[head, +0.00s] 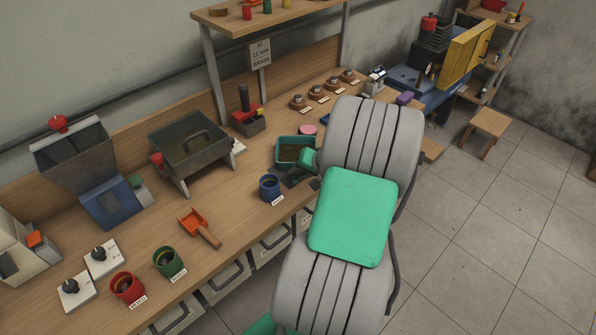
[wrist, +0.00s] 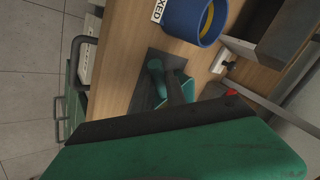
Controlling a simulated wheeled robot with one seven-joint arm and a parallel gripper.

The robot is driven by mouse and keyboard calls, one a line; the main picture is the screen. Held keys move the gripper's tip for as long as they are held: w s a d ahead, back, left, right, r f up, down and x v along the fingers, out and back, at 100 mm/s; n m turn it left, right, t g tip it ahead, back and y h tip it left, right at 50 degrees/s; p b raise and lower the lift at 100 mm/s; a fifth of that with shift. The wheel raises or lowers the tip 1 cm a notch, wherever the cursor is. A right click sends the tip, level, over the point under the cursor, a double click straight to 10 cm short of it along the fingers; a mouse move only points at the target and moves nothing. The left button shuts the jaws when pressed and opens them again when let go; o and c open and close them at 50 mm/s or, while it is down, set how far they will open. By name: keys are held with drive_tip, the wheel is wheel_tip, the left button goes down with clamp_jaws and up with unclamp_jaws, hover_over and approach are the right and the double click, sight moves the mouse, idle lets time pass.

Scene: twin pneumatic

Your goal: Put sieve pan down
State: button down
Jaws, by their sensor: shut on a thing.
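The sieve pan (head: 281,147) is a small square teal pan with brown contents, towards the back of the bench in the head view. My gripper (head: 305,163) is at its lower right edge and shut on it. In the wrist view my gripper (wrist: 170,88) shows dark and teal parts in front of a dark flat plate (wrist: 142,85). The pan itself is mostly hidden there by my green wrist housing. I cannot tell whether the pan touches the bench.
A blue cup (head: 269,188) stands left of the plate; it also shows in the wrist view (wrist: 182,18). A grey trough on legs (head: 190,148), an orange scoop (head: 193,222) and red (head: 127,288) and green (head: 168,262) cups lie further left. A pink disc (head: 307,130) is behind.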

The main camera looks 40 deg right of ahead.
drive_tip(key=c, duration=1.4)
unclamp_jaws()
drive_tip(key=shift+o, duration=0.2)
drive_tip(key=a+b+v, duration=0.1)
drive_tip(key=v, duration=1.1)
drive_tip(key=w+a+r+n+g, duration=0.1)
drive_tip(key=w+a+n+g, duration=0.15)
drive_tip(key=a, duration=0.65)
drive_tip(key=w+a+r+n+g, duration=0.15)
drive_tip(key=a+n, duration=0.25)
drive_tip(key=a, duration=0.5)
drive_tip(key=s+a+r+n+h, duration=0.1)
drive_tip(key=s+a+n, duration=0.3)
drive_tip(key=a, duration=0.8)
drive_tip(key=shift+s+r, duration=0.55)
drive_tip(key=shift+s, duration=0.25)
